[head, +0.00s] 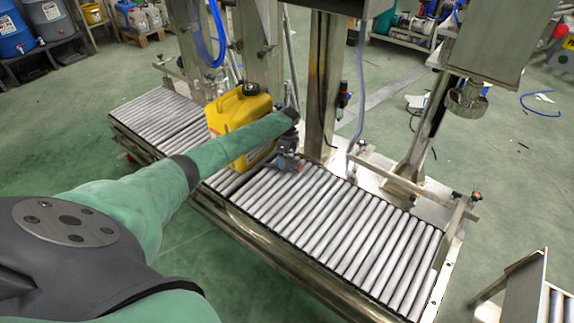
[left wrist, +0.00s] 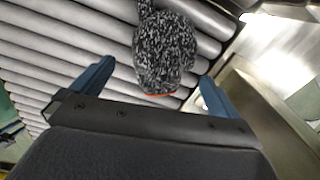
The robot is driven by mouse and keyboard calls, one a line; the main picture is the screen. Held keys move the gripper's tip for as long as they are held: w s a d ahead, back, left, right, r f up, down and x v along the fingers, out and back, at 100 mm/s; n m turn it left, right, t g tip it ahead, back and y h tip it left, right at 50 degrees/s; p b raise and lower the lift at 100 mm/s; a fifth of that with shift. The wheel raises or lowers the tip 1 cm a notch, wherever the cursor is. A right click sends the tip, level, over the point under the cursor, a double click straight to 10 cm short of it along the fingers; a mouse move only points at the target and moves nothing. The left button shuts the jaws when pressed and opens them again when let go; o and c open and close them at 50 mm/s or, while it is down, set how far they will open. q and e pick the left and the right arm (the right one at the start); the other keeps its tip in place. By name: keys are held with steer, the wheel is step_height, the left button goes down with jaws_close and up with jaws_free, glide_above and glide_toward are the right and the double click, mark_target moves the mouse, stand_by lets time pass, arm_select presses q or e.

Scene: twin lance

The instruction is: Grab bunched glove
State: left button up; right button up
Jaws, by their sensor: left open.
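The bunched glove (left wrist: 165,50) is speckled dark grey and white with an orange edge. In the left wrist view it lies on the metal rollers, between and just beyond the two blue fingers of my left gripper (left wrist: 154,88). The fingers are spread to either side of it, with a gap on each side. In the head view my left gripper (head: 289,160) is low over the roller conveyor, at the end of my green-sleeved arm. There I cannot clearly separate the glove from the gripper. My right gripper is not in view.
A yellow jerrycan (head: 238,117) stands on the roller conveyor (head: 340,222), partly behind my left arm. A steel post (head: 322,85) rises just behind the gripper. The rollers to the right are clear. A steel nozzle head (head: 467,97) hangs at the right.

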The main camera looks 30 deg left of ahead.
arm_select(q)
steer(key=shift+f, duration=1.25)
steer(key=c, duration=1)
steer(key=shift+o, duration=0.2)
